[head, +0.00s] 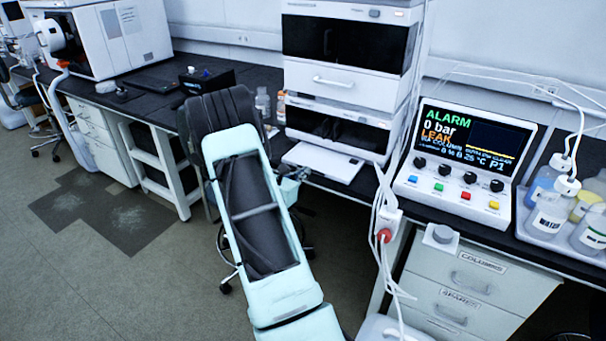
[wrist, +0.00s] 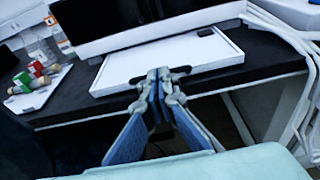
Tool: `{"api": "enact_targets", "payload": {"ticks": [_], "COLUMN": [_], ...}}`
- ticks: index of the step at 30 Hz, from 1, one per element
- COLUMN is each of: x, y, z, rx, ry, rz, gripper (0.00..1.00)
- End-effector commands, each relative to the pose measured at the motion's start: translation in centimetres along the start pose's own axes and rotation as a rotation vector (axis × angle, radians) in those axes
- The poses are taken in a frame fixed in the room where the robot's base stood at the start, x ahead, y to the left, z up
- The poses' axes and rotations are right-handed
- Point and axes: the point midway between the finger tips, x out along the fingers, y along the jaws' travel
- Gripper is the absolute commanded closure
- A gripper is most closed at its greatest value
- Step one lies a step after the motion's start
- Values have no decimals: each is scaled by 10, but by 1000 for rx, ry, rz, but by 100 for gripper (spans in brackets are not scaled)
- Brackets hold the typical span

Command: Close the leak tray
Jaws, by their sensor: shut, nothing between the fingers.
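The leak tray (head: 325,163) is a flat white tray sticking out from the bottom of the chromatography stack, over the dark bench top. It also shows in the wrist view (wrist: 120,70), with its front edge near the bench edge. My gripper (wrist: 160,76) is shut and empty, with its fingertips at the middle of the tray's front edge, by a dark handle-like slot. I cannot tell whether they touch it. In the head view my gripper (head: 297,172) is small, at the tray's left front corner.
The stack (head: 346,80) stands behind the tray. A control box (head: 465,160) showing "ALARM" and "LEAK" is to the right, with white tubing hanging between. Solvent bottles (head: 552,212) stand further right.

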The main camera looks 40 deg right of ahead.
Motion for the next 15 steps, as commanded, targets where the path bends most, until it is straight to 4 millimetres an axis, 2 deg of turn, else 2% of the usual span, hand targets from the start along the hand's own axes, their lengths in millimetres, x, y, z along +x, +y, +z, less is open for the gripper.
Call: {"api": "enact_targets", "payload": {"ticks": [4,12,15], "x": [28,99,117], "y": [-2,-3,-3], "z": [2,16,20], "rx": [3,2,2], "ry": [-4,-4,-2], "rz": [-4,-4,-3], "gripper": [100,100,100]}}
